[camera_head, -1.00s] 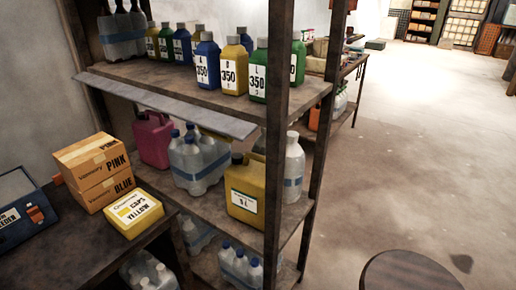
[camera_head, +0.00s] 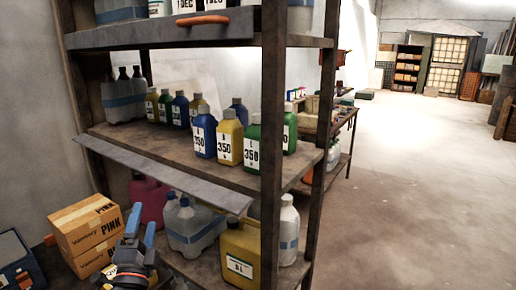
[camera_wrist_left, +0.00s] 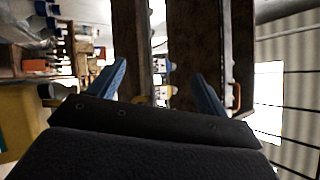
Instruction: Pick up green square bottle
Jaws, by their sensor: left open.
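A green square bottle (camera_head: 252,147) with a white "350" label stands upright at the front of the middle shelf, partly behind the dark rack post. Another green bottle (camera_head: 291,132) stands to the right, beyond the post. A smaller green bottle (camera_head: 165,106) stands farther back on the left. My left gripper (camera_head: 142,226), with blue fingers, is at the lower left, in front of the rack and apart from the bottles. In the left wrist view my left gripper (camera_wrist_left: 157,85) is open, with nothing held between its fingers. My right gripper is out of view.
A yellow bottle (camera_head: 229,137) and a blue bottle (camera_head: 203,135) stand left of the front green bottle. The rack post (camera_head: 272,110) is close to it. An orange handle (camera_head: 203,19) lies along the upper shelf edge. Cartons (camera_head: 88,228) sit lower left; the right floor is clear.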

